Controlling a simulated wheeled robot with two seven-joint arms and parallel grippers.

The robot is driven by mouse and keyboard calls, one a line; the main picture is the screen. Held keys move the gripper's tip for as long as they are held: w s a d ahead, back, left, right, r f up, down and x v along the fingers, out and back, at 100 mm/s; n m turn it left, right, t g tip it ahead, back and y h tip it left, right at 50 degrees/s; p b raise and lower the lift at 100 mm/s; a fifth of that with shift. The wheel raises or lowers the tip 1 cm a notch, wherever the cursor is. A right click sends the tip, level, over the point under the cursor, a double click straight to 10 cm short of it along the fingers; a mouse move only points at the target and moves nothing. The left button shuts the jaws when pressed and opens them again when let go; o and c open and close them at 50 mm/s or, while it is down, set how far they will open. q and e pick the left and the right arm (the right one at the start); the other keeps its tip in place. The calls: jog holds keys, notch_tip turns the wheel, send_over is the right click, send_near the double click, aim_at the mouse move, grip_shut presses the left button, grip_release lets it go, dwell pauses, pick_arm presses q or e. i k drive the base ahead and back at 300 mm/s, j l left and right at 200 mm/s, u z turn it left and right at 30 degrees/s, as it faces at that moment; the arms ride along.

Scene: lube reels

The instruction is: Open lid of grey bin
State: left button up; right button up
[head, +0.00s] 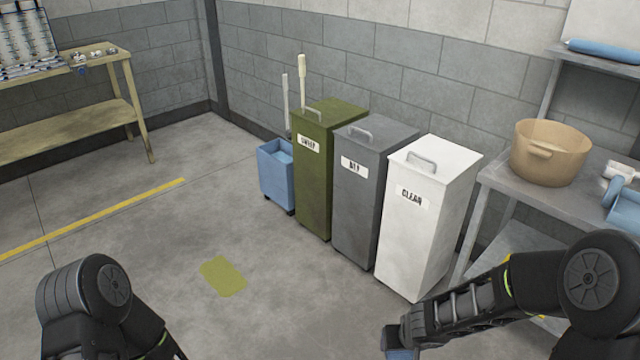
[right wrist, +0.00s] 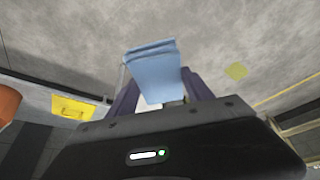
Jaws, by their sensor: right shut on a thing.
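The grey bin (head: 362,205) stands in a row between a green bin and a white bin. Its flat lid (head: 376,132) is closed, with a metal handle (head: 358,132) on top and a white label on the front. My right gripper (right wrist: 160,92) is shut on a light blue folded cloth-like thing (right wrist: 152,68), held above the floor. In the head view the blue thing (head: 401,354) shows at the bottom edge, in front of the white bin and well away from the grey lid. My left arm shows at the lower left, but its gripper is out of the frame.
The green bin (head: 318,185) and white bin (head: 415,230) stand close on either side, both closed. A blue bucket (head: 276,178) with upright handles stands left. A metal table (head: 520,186) with a tan pot (head: 550,152) is at right.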

aim_at(377, 133)
jog(key=i+j+z, duration=0.3)
jog(key=i, duration=0.3)
jog(key=i+j+z, duration=0.3)
jog(key=i, duration=0.3)
jog(key=i+j+z, duration=0.25)
jog(key=i, duration=0.3)
jog(key=j, duration=0.1)
